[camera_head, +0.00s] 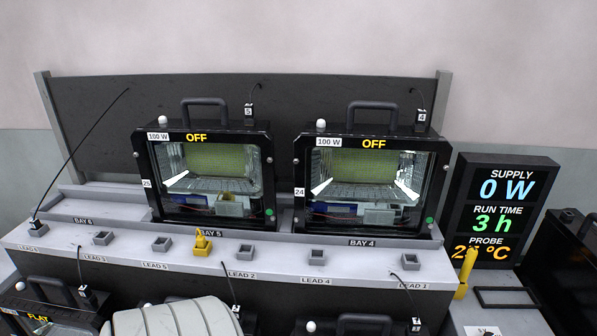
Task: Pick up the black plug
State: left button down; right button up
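Black plugs are small and hard to tell apart here. A black plug (36,224) with a thin cable sits at the far left end of the grey ledge, by the LEAD 6 label. A yellow plug (203,243) stands on the ledge in the middle. I cannot tell which black plug the task names. Neither of my grippers shows in this view.
Two black floodlights, number 25 (142,184) and number 24 (299,192), stand behind the ledge (280,268), both reading OFF. Several grey sockets line the ledge. A display (506,162) reads 0 W, 3 h. A yellow probe (466,272) stands at right. More housings crowd the bottom edge.

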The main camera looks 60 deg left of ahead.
aim_at(238, 312)
jog(key=u, duration=1.75)
